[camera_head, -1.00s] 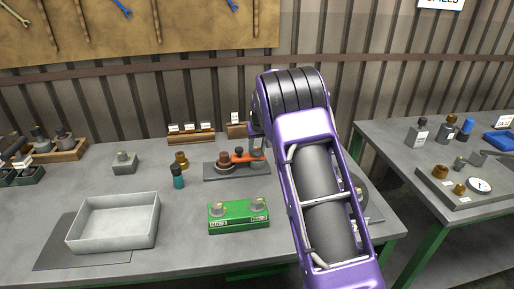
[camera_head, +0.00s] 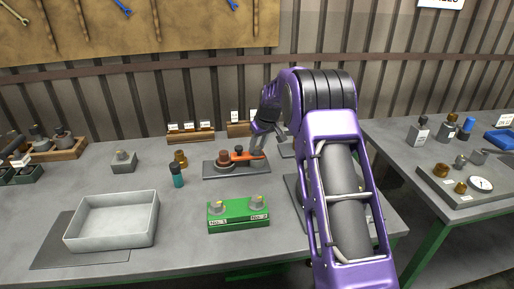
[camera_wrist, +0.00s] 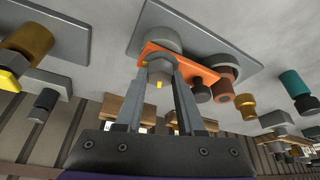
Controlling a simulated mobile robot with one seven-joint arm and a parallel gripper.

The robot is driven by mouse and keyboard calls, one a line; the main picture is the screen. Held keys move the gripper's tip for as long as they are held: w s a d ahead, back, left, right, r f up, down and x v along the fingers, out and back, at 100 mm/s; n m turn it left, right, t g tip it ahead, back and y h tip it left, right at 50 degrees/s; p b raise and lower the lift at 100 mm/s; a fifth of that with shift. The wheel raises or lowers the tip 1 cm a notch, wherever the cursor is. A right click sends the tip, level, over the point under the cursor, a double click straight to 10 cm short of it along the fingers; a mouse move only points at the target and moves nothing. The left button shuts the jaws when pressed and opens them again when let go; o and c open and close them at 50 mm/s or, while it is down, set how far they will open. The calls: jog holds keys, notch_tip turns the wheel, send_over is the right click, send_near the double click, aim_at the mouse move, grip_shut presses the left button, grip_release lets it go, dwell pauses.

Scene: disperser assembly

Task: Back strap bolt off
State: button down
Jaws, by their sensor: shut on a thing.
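The orange strap (camera_head: 243,156) lies across the fixture on a dark grey plate (camera_head: 222,175), next to a brown round part (camera_head: 223,160). In the wrist view the strap (camera_wrist: 205,72) carries a grey hex bolt (camera_wrist: 160,74) with yellow marks near one end. My gripper (camera_wrist: 163,80) is shut on this bolt, one finger on each side of its head. In the head view my gripper (camera_head: 263,141) is at the right end of the strap and partly hides the bolt. I cannot tell whether the bolt is seated or raised.
A green block (camera_head: 238,222) with two numbered seats stands in front of the plate. A teal-bodied bottle (camera_head: 178,180) and a brass part (camera_head: 181,159) stand left of it. An empty grey tray (camera_head: 112,240) is at front left. Labelled wooden racks (camera_head: 190,136) stand behind.

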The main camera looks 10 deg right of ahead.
jog(key=n+y, duration=0.1)
jog(key=n, duration=0.1)
jog(key=n+g+y+p, duration=0.1)
jog(key=n, duration=0.2)
jog(key=shift+w+d+r+n, duration=0.1)
jog(key=shift+w+d+n, duration=0.1)
jog(key=shift+n, duration=0.1)
jog(key=n+g+p, duration=0.1)
jog(key=n, duration=0.1)
jog(key=n+g+p, duration=0.1)
jog(key=n+p, duration=0.1)
jog(key=n, duration=0.1)
jog(key=shift+n+y, duration=0.3)
jog(key=shift+y, duration=0.1)
jog(key=c, duration=0.5)
grip_release()
jog(key=v, duration=1.2)
jog(key=shift+w, duration=0.1)
